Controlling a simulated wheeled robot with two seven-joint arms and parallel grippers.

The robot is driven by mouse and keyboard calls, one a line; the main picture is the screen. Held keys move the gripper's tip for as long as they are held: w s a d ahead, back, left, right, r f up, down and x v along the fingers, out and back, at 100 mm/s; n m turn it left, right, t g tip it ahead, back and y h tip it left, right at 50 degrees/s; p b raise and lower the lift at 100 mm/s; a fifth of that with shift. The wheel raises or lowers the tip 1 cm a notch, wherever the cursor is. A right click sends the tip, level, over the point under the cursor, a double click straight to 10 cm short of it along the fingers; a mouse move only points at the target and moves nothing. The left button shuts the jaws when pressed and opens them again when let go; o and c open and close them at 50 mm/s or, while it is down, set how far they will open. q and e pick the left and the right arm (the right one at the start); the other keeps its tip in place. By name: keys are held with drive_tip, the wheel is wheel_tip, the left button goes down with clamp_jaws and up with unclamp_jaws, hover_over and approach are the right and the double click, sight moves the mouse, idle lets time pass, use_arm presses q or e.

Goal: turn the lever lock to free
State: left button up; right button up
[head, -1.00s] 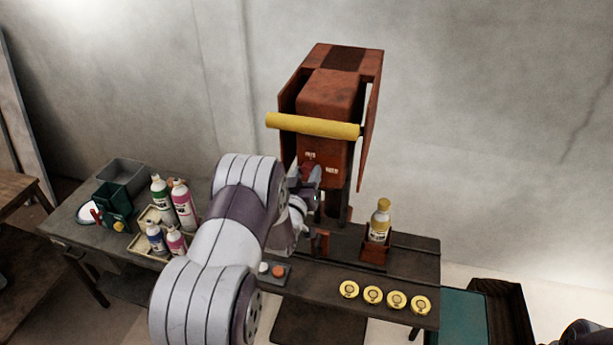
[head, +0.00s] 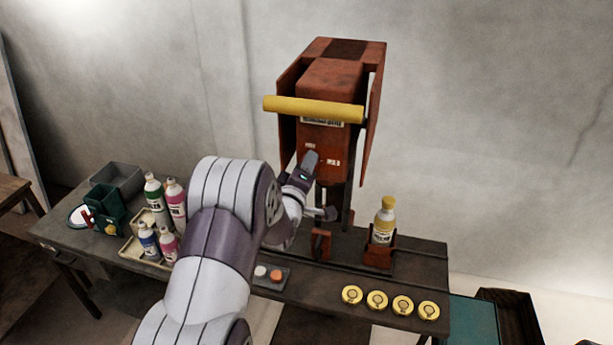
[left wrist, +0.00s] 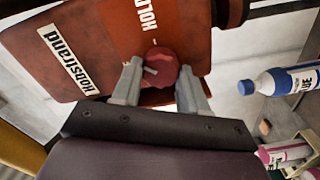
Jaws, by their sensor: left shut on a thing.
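The lever lock's dark red round knob (left wrist: 163,67) shows in the left wrist view, against the front of the rust-red machine head (left wrist: 110,45). My left gripper (left wrist: 162,80) has a finger on each side of the knob and is shut on it. In the head view, the left gripper (head: 317,188) is at the lower front of the machine head (head: 330,85), below two small white marks; the knob is hidden there. My right gripper is out of view.
A yellow bar handle (head: 313,109) crosses the machine's front above my gripper. A yellow-capped bottle (head: 384,222) stands in a holder to the right. Several yellow discs (head: 376,299) line the bench front. Bottles and bins (head: 117,178) crowd the left.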

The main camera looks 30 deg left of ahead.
use_arm(q)
drive_tip(key=shift+f+n+b, duration=0.15)
drive_tip(key=shift+n+b, duration=1.05)
drive_tip(key=shift+n, duration=0.7)
drive_tip(key=shift+f+n+b, duration=0.15)
drive_tip(key=shift+n+b, duration=1)
drive_tip(key=shift+n, duration=1.05)
drive_tip(key=o, duration=1.1)
drive_tip(key=shift+s, duration=0.1)
drive_tip(key=shift+c, duration=0.2)
drive_tip(key=shift+a+r, duration=0.1)
drive_tip(key=b+v, duration=0.3)
drive_tip(key=v, duration=0.9)
drive_tip(key=shift+s, duration=0.4)
